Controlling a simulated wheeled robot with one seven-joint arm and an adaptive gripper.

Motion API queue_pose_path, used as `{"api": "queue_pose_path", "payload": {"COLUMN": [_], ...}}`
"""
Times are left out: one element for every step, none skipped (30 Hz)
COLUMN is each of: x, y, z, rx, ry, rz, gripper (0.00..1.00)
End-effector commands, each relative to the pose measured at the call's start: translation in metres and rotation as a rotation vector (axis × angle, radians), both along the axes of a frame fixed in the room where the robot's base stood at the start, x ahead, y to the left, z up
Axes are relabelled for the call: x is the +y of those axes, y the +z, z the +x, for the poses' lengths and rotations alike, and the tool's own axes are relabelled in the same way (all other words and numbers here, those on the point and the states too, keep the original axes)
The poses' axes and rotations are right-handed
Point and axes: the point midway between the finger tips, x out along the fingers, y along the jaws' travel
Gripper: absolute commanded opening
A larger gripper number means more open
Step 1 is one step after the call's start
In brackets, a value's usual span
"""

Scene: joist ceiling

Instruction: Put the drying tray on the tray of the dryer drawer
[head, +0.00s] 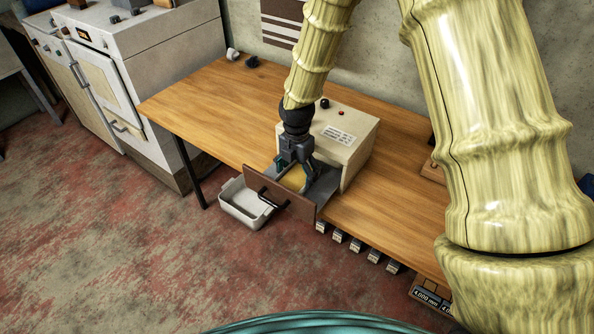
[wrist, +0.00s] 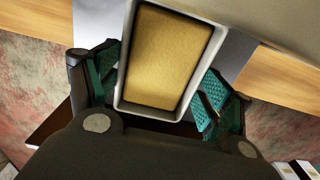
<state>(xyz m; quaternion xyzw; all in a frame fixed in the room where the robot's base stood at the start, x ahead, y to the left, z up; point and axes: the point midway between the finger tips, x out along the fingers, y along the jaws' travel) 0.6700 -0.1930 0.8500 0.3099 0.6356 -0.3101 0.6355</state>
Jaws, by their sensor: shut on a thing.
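The dryer is a beige box (head: 350,136) on the wooden bench, with its drawer pulled out toward the front. The drawer has a brown front (head: 285,197) with a dark handle and a grey metal tray (head: 324,186) behind it. The drying tray (wrist: 214,45) is a pale, rectangular tray filled with a yellow layer; its yellow part (head: 294,178) also shows in the head view. My gripper (head: 293,166) points down over the drawer tray, its teal fingers (wrist: 157,88) shut on the drying tray's sides. I cannot tell whether the drying tray touches the drawer tray.
A white bin (head: 243,204) is beside the drawer front, below the bench edge. Several small labelled blocks (head: 356,246) line the bench's front edge. A white stove (head: 150,60) stands at the left. The bench (head: 212,100) left of the dryer is mostly clear.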

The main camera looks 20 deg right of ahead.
Motion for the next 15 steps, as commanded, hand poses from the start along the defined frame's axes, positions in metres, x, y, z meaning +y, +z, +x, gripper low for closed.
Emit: {"api": "queue_pose_path", "payload": {"x": [-0.0001, 0.0, -0.0001, -0.0001, -0.0001, -0.0001, -0.0001, -0.0001, -0.0001, -0.0001, -0.0001, -0.0001, -0.0001, -0.0001, -0.0001], "y": [-0.0014, -0.001, -0.0009, -0.0009, -0.0009, -0.0009, -0.0009, -0.0008, -0.0008, -0.0008, -0.0008, -0.0008, -0.0008, -0.0008, -0.0005], "z": [-0.0001, 0.0, 0.0, 0.0, 0.0001, 0.0, 0.0, 0.0001, 0.0001, 0.0001, 0.0001, 0.0001, 0.0001, 0.0001, 0.0001], "rx": [0.0, 0.0, 0.0, 0.0, 0.0, 0.0, 0.0, 0.0, 0.0, 0.0, 0.0, 0.0, 0.0, 0.0, 0.0], "ry": [0.0, 0.0, 0.0, 0.0, 0.0, 0.0, 0.0, 0.0, 0.0, 0.0, 0.0, 0.0, 0.0, 0.0, 0.0], "rz": [0.0, 0.0, 0.0, 0.0, 0.0, 0.0, 0.0, 0.0, 0.0, 0.0, 0.0, 0.0, 0.0, 0.0, 0.0], "gripper": [0.5, 0.85, 0.93, 0.98, 1.0, 1.0, 1.0, 1.0, 1.0, 1.0, 1.0, 1.0, 1.0, 1.0, 1.0]}}
